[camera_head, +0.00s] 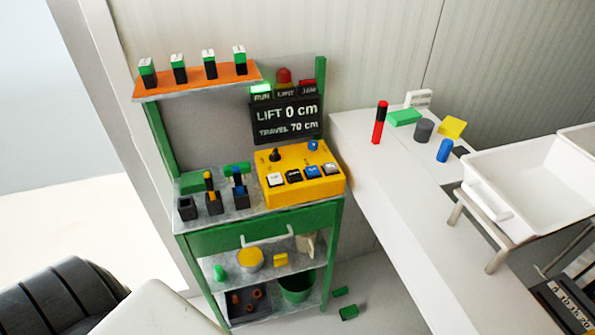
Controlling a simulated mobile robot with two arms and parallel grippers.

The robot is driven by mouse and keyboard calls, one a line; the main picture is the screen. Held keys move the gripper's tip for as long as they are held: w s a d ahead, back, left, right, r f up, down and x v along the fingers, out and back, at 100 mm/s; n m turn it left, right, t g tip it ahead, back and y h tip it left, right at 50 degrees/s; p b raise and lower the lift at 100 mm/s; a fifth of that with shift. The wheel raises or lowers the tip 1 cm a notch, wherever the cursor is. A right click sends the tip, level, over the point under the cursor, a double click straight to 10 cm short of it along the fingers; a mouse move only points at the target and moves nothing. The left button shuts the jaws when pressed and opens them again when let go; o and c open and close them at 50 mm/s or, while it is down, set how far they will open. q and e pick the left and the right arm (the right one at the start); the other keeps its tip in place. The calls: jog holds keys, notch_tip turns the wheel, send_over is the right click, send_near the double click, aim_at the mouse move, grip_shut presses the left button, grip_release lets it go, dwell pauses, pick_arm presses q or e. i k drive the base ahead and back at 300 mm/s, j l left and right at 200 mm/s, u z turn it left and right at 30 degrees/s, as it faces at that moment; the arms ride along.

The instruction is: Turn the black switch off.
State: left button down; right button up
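The yellow control box (328,186) stands on the grey top of a green cart. A row of switches runs along its front: a white one (275,180) at the left, the black switch (293,175), a blue one (312,171) and another white one (330,168). The black switch is too small to tell which way it is set. A black lever or knob (275,155) and a blue knob (313,145) stand behind the row. Neither of my grippers is in view.
The black display (287,122) reads "LIFT 0 cm, TRAVEL 70 cm", with a lit green RUN lamp (261,91). Black holders with coloured handles (239,190) stand left of the box. An orange shelf (197,82) overhangs the back left. A white table (385,185) stands right.

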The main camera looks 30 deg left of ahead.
aim_at(274, 157)
jog(key=j+u, duration=0.3)
jog(key=j, duration=0.35)
jog(key=j+u, duration=0.3)
jog(key=j, duration=0.4)
jog(key=i+j+u, duration=0.15)
jog(key=j+u, duration=0.15)
jog(key=j, duration=0.35)
